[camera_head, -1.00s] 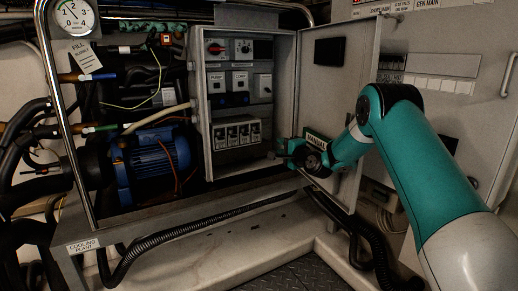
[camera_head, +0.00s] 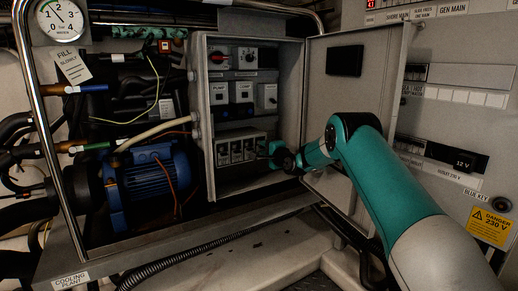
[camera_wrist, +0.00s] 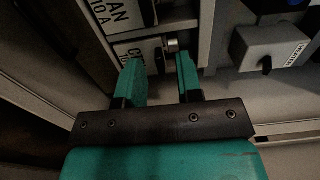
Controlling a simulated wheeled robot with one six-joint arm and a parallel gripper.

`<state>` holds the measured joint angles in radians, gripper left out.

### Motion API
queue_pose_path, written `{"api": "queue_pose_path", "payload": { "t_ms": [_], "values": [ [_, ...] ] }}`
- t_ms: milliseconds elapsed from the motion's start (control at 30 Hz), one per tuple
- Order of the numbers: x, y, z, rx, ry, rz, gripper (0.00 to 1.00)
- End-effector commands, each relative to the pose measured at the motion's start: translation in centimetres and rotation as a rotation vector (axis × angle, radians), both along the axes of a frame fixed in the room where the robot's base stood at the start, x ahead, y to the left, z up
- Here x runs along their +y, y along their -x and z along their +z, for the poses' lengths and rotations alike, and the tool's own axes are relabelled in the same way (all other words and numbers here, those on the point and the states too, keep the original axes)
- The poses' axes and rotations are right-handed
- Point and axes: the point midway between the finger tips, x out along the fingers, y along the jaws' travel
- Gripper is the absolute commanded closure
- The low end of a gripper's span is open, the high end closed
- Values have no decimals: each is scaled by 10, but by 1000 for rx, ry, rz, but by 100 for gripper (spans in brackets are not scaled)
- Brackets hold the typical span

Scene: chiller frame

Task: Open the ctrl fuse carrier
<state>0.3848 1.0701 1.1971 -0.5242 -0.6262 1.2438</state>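A row of several fuse carriers (camera_head: 236,149) with pale fronts sits low in the open grey cabinet. Their labels are too small to read in the head view, so I cannot tell the ctrl one there. My gripper (camera_head: 271,150) is at the right end of this row. Just beyond the fingertips is a carrier with a partly hidden white label (camera_wrist: 139,47) and a small metal piece (camera_wrist: 173,44). Beside it is the fan carrier (camera_wrist: 108,14), marked 10 A.
The cabinet door (camera_head: 345,95) stands open to the right, close to my arm. Switches (camera_head: 218,57) and grey modules (camera_head: 243,92) sit above the carriers. A grey labelled box (camera_wrist: 270,47) lies right of the fingers. A blue motor (camera_head: 152,180) is left of the cabinet.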

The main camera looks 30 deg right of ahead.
Motion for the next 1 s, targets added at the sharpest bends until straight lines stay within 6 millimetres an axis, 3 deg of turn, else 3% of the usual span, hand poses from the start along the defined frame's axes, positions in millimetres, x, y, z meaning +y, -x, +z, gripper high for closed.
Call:
{"api": "queue_pose_path", "payload": {
  "t_ms": [300, 467, 1000],
  "values": [
    [2, -2, 0, 1, 0, 2, 67],
    [2, -2, 0, 0, 0, 3, 100],
    [1, 1, -6, -53, -4, 1, 100]
  ]
}}
